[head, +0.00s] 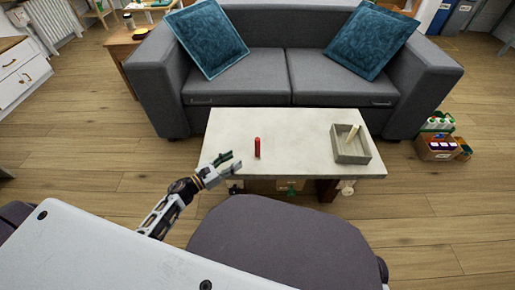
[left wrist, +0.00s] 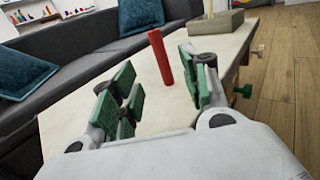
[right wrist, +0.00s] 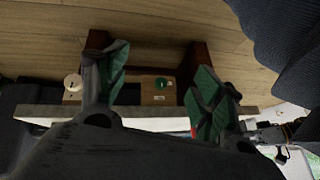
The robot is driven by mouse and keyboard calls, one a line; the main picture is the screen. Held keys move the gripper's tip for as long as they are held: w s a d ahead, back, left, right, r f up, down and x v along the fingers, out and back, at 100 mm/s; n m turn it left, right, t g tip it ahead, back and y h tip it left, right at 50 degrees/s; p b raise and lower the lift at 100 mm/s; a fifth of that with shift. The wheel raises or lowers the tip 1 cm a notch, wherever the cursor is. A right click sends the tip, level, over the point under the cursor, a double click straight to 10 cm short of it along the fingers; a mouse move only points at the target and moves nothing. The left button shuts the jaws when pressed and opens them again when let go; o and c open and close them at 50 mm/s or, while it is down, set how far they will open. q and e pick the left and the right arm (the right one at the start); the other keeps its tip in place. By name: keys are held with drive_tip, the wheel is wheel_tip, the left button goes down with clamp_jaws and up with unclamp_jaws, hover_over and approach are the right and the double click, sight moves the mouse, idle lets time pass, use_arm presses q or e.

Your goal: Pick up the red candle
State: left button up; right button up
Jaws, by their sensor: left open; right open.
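The red candle (head: 257,148) stands upright on the pale coffee table (head: 290,128), left of the table's middle. My left gripper (head: 228,163) is at the table's front left edge, to the left of the candle and apart from it. In the left wrist view the candle (left wrist: 160,57) shows beyond the open green-padded fingers (left wrist: 160,95), nearer the right finger. My right gripper (right wrist: 160,85) is open and empty in its wrist view, with the table's edge and underside behind it. It cannot be made out in the head view.
A square stone-coloured tray (head: 366,157) with a pale stick in it stands on the table's right side. A grey sofa (head: 270,70) with teal cushions is behind the table. A dark grey seat (head: 275,245) is in front. A box of bottles (head: 437,150) sits on the floor at right.

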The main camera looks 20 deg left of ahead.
sight(256, 145)
use_arm(q)
drive_tip(key=shift+w, duration=0.1)
drive_tip(key=shift+b+x, duration=0.4)
drive_tip(key=shift+x, duration=1.45)
drive_tip(key=shift+b+x, duration=0.3)
drive_tip(key=shift+x, duration=1.65)
drive_tip(key=shift+w+d, duration=0.15)
drive_tip(key=shift+w, duration=0.05)
drive_tip(key=shift+w+d, duration=0.1)
drive_tip(key=shift+w, duration=0.05)
use_arm(e)
drive_tip(key=f, duration=0.3)
drive_tip(key=shift+a+f+t, duration=0.2)
drive_tip(key=shift+a+t, duration=0.05)
drive_tip(key=shift+t, duration=0.05)
drive_tip(key=shift+r, duration=0.1)
